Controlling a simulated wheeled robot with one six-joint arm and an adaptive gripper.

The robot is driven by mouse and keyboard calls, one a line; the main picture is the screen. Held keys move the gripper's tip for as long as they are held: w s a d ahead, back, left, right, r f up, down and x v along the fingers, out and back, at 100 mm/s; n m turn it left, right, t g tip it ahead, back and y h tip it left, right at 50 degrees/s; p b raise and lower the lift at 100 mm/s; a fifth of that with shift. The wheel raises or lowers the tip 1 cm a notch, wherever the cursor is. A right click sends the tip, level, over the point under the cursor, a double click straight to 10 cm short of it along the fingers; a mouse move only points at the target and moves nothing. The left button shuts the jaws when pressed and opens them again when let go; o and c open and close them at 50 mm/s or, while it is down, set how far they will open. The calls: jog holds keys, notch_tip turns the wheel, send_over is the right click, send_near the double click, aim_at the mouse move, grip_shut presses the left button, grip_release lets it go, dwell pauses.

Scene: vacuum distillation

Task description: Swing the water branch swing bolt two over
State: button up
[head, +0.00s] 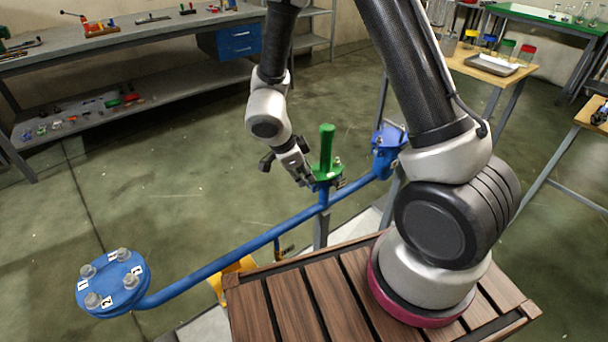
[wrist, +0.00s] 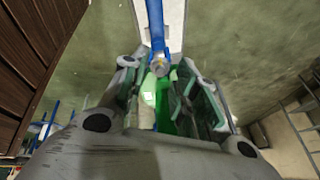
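A blue pipe (head: 245,250) runs diagonally across the head view. On it stands a green fitting with an upright green handle (head: 327,148) and a green plate (head: 326,175) with small metal bolts. My gripper (head: 306,178) is at the left side of this plate. In the wrist view my gripper (wrist: 163,95) has its fingers apart, with part of the green fitting (wrist: 165,118) and a pale bolt-like piece (wrist: 148,92) between them. Whether a finger touches them is unclear. A metal bolt end (wrist: 160,67) shows just beyond. I cannot read which bolt is number two here.
A round blue flange (head: 118,272) with numbered bolts ends the pipe at left. A blue fitting (head: 389,142) stands at the other end. A wooden slatted platform (head: 290,300) lies in front. A grey workbench (head: 130,35) is at back left; open floor lies between.

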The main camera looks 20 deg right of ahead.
jog(key=shift+w+d+f, duration=0.15)
jog(key=shift+d+f, duration=0.15)
jog(key=shift+f, duration=0.35)
grip_shut()
jog(key=shift+d+r+g+y, duration=0.2)
jog(key=shift+d+g+y, duration=0.1)
jog(key=shift+d+y, duration=0.4)
jog(key=shift+w+d+r+y, duration=0.15)
jog(key=shift+w+y, duration=0.1)
jog(key=shift+y, duration=0.45)
grip_release()
